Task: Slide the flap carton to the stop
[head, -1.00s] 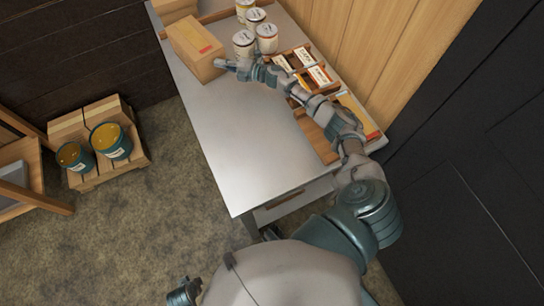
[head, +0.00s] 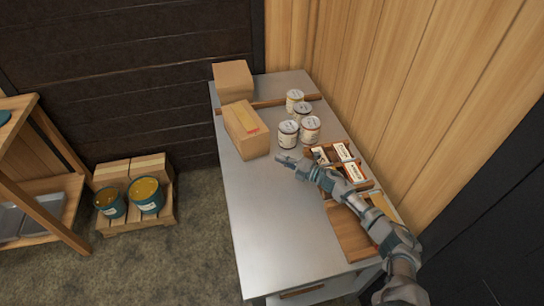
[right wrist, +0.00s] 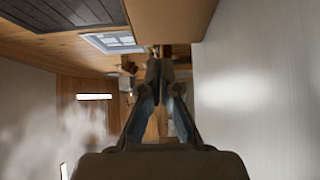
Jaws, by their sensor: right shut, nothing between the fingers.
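My right gripper (head: 279,158) is shut and empty, low over the table just right of the carton's near end; contact is unclear. In the right wrist view the shut fingers (right wrist: 158,70) point along a brown carton face (right wrist: 172,18). My left gripper is out of view.
Another carton (head: 233,78) stands beyond the strip. Several labelled cans (head: 288,134) stand right of the flap carton. A wooden rack (head: 345,168) with packets is under my right forearm. The near left of the metal table (head: 262,225) is clear.

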